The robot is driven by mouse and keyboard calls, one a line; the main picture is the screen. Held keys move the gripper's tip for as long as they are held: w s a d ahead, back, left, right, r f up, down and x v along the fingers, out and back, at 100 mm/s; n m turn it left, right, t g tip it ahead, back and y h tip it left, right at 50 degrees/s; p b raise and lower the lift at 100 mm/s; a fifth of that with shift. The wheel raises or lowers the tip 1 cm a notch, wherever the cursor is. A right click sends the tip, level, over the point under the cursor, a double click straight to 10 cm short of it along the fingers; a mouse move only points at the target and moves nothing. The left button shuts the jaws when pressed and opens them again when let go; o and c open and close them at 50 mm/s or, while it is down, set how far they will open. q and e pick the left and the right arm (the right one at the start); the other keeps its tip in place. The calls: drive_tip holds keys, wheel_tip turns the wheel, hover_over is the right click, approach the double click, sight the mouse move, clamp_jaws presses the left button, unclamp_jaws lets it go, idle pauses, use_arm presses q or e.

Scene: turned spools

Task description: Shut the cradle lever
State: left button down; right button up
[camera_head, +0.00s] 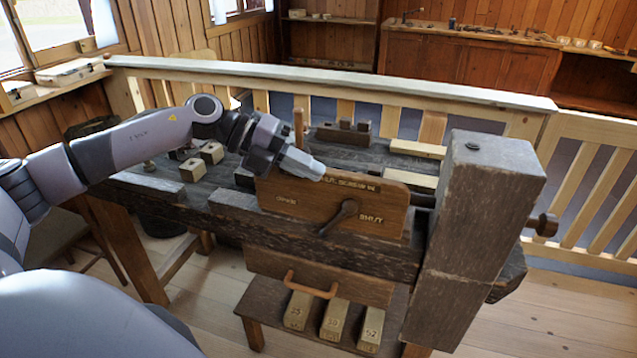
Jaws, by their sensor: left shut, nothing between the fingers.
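The cradle lever (338,218) is a dark handle on the front of a brown wooden panel (310,205). It slants, with its thicker round end at upper right and its thin end at lower left. Pale lettering reading "SHUT" is on the panel to the right of the lever. A smaller label, apparently "cradle", is to its left. My left gripper (312,168) is shut and empty. It overlaps the panel's upper left edge, above and left of the lever; I cannot tell whether it touches the panel. My right gripper is not in view.
A thick dark post (476,215) rises right of the panel. Below are a drawer with an orange handle (310,285) and several numbered blocks (333,318) on a shelf. Small wooden blocks (212,153) sit on the bench at left. A pale railing (330,82) runs behind.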

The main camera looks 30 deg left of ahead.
use_arm(q)
drive_tip(key=s+a+r, duration=0.2)
drive_tip(key=a+r, duration=0.1)
drive_tip(key=r, duration=0.2)
drive_tip(key=shift+s+a+b, duration=0.15)
drive_tip(key=shift+a+b, duration=0.25)
